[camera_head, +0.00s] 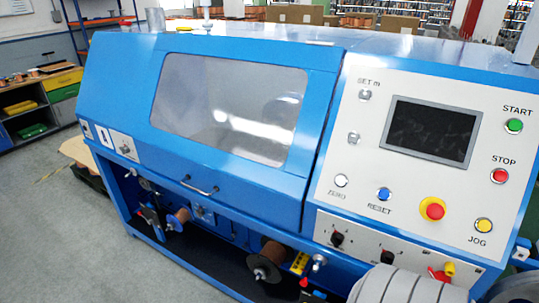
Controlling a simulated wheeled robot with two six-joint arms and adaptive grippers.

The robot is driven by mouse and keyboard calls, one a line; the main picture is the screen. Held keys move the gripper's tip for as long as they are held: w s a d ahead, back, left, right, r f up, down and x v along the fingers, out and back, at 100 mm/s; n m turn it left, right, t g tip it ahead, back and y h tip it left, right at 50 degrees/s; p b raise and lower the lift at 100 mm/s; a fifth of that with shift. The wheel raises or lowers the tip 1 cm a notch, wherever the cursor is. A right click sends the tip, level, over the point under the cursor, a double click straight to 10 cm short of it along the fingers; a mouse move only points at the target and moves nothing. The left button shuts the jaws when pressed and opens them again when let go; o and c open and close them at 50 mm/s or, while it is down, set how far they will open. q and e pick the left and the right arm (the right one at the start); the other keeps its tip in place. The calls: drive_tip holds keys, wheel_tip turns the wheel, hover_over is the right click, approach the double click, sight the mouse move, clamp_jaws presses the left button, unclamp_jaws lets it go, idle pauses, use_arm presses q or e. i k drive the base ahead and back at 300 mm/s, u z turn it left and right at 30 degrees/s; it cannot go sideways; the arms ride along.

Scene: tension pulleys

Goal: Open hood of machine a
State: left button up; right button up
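The blue machine (100,90) fills most of the head view. Its hood (310,110) is a sloped blue cover with a large clear window (230,108), and it is down, lying flush with the frame. A small metal bar handle (200,189) sits at the hood's lower front edge, with nothing touching it. Grey rounded parts at the bottom right look like my own arm, below the control panel. Neither of my grippers shows in the view.
Right of the hood is a control panel (370,190) with a dark screen (431,130), several buttons and a red emergency stop (433,209). Copper spools (272,253) hang below the hood. A shelf with drawers (45,100) stands far left. Grey floor is clear at lower left.

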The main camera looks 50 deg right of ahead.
sight(274, 195)
drive_tip(key=z, duration=1.35)
drive_tip(key=i, duration=0.2)
